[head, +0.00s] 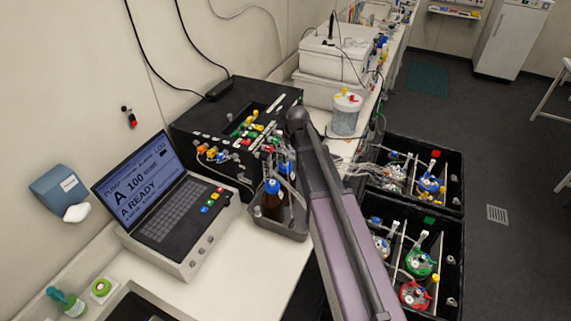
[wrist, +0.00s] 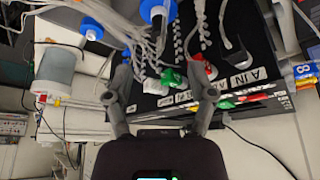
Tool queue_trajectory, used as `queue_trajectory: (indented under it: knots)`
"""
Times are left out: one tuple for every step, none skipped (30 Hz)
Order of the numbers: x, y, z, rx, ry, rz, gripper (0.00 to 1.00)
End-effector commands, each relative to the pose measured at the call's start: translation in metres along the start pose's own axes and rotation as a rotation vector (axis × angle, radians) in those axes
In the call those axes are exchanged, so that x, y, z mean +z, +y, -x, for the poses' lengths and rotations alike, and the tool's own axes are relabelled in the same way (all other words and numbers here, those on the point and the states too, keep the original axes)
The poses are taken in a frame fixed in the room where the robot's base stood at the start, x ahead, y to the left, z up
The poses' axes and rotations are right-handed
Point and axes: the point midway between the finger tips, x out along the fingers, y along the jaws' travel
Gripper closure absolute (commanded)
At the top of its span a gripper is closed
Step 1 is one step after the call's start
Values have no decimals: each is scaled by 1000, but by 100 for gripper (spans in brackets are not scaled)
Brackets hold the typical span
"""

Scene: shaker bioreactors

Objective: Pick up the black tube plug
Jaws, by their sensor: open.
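My gripper (wrist: 163,80) is open and empty, its two grey fingers spread in the wrist view. Just beyond the fingertips are small plugs and tube ends: a green one (wrist: 172,78), a white one (wrist: 155,87) and a red one (wrist: 197,56). A small black and red item (head: 129,116) is on the wall.
The black pump box (head: 190,128) stands behind the laptop-like pump panel (head: 165,215). Black crates (head: 447,222) with vessels are at right. Loose tubes hang close around the fingers.

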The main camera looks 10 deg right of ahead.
Motion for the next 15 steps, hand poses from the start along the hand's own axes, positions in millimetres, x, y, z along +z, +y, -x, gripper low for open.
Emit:
queue_trajectory:
  knots:
    - [1,0,-8,0,0,0,29]
    - [1,0,-11,0,0,0,29]
    - [1,0,-14,0,0,0,29]
    - [1,0,-17,0,0,0,29]
    - [1,0,-19,0,0,0,29]
    - [1,0,-22,0,0,0,29]
    - [1,0,-25,0,0,0,29]
    - [1,0,-27,0,0,0,29]
    - [1,0,-30,0,0,0,29]
    - [0,0,-31,0,0,0,29]
    - [0,0,-33,0,0,0,29]
    - [0,0,-35,0,0,0,29]
    - [0,0,-36,0,0,0,29]
    - [0,0,-36,0,0,0,29]
    - [0,0,-37,0,0,0,29]
